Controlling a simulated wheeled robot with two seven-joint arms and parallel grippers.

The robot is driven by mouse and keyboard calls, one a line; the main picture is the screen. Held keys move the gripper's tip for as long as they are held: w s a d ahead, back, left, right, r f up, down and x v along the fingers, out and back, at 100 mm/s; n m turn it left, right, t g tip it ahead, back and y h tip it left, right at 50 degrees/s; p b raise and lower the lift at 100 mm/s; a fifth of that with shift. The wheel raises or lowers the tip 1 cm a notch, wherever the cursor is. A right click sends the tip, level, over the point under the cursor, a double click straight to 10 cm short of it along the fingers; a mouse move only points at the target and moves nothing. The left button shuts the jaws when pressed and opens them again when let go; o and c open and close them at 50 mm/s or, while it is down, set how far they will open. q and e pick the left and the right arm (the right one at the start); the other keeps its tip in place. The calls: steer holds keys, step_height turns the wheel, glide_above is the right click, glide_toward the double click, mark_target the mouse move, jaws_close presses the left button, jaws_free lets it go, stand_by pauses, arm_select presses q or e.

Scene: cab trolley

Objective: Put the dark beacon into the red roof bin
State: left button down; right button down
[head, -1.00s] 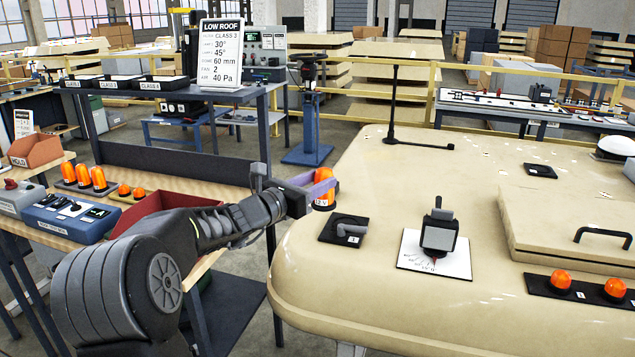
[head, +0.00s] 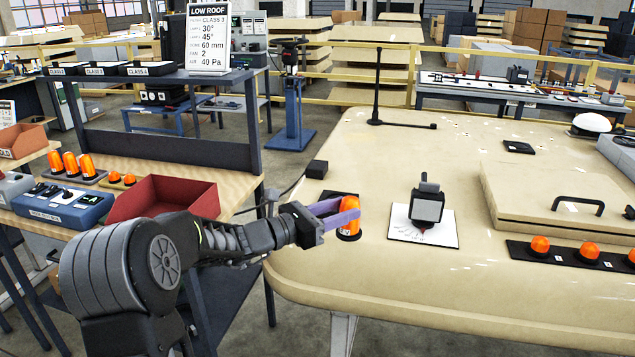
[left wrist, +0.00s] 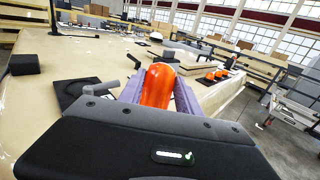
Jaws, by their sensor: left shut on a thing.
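My left gripper (head: 335,217) has purple fingers and is shut on an orange beacon (head: 350,218), over the near left part of the cream roof (head: 390,265). A light label shows low on the beacon. In the left wrist view the beacon (left wrist: 158,86) stands between both fingers, its lower part hidden by the gripper body. I cannot tell whether its base touches the roof. The red bin (head: 185,192) sits on the wooden bench at left, apart from the gripper; my arm covers its lower front. My right gripper is not in view.
A black box (head: 317,168) with a cable sits at the roof's left edge. A tilting gauge (head: 427,207) stands on a white plate to the right. More orange beacons (head: 540,244) sit on a black strip. A dark shelf (head: 165,150) rises behind the bin.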

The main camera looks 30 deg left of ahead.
arm_select(q)
steer(key=s+d+f+m+g+h, duration=0.3)
steer(key=s+d+f, duration=0.3)
steer(key=d+f, duration=0.2)
steer(key=s+d+f+m+g+h, duration=0.3)
steer(key=s+d+f, duration=0.4)
steer(key=f, duration=0.6)
steer(key=shift+d+f+h, duration=0.2)
steer(key=shift+d+h, duration=0.4)
steer(key=shift+d, duration=0.6)
